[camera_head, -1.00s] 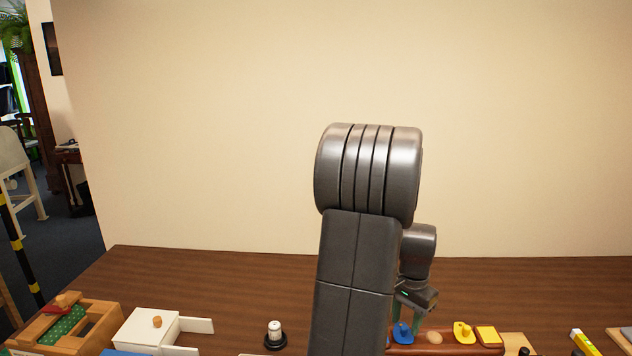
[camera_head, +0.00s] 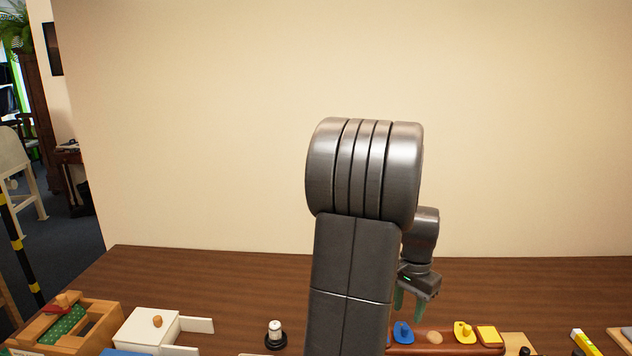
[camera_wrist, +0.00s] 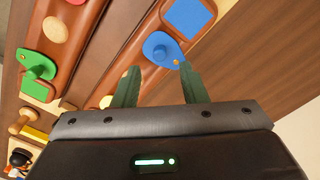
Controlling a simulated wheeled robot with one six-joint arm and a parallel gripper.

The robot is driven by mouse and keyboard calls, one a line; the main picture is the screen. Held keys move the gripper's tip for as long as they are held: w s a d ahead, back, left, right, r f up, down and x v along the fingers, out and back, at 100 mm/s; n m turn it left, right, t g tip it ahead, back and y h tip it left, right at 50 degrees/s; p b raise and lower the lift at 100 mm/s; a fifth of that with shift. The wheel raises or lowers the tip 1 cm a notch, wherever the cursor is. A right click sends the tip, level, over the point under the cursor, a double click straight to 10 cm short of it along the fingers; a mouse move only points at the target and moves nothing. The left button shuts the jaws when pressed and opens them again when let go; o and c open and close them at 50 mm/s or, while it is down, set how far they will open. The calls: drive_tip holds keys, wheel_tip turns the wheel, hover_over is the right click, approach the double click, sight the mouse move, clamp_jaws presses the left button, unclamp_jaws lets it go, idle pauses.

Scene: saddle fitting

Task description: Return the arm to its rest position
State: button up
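My gripper (camera_head: 409,300) hangs above the back of the table, a little behind the long wooden saddle board. In the wrist view its two green fingers (camera_wrist: 158,85) stand apart with nothing between them. A blue saddle-shaped piece (camera_wrist: 163,49) sits on the board just beyond the fingertips, and it also shows in the head view (camera_head: 403,332). A yellow piece (camera_head: 464,331) sits farther right on the board. My arm's elbow and forearm hide part of the table's middle.
The wooden table (camera_head: 220,275) is clear at the back. A white box (camera_head: 150,328) with a knob and a wooden frame with green cloth (camera_head: 63,330) stand at left. A black-and-white knobbed piece (camera_head: 275,333) stands left of my arm.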

sight(408, 327)
wheel_tip(408, 327, up, 9)
wheel_tip(408, 327, down, 14)
drive_tip(key=shift+f, duration=0.1)
drive_tip(key=shift+d, duration=0.1)
drive_tip(key=n, duration=0.2)
drive_tip(key=shift+d+n+p, duration=0.3)
drive_tip(key=shift+p, duration=0.05)
drive_tip(key=shift+w+d+n, duration=0.1)
drive_tip(key=shift+d+n, duration=0.15)
drive_tip(key=shift+n, duration=0.6)
drive_tip(key=shift+w+d+n, duration=0.1)
drive_tip(key=shift+d+n, duration=0.1)
drive_tip(key=shift+n, duration=0.65)
drive_tip(key=shift+p, duration=0.3)
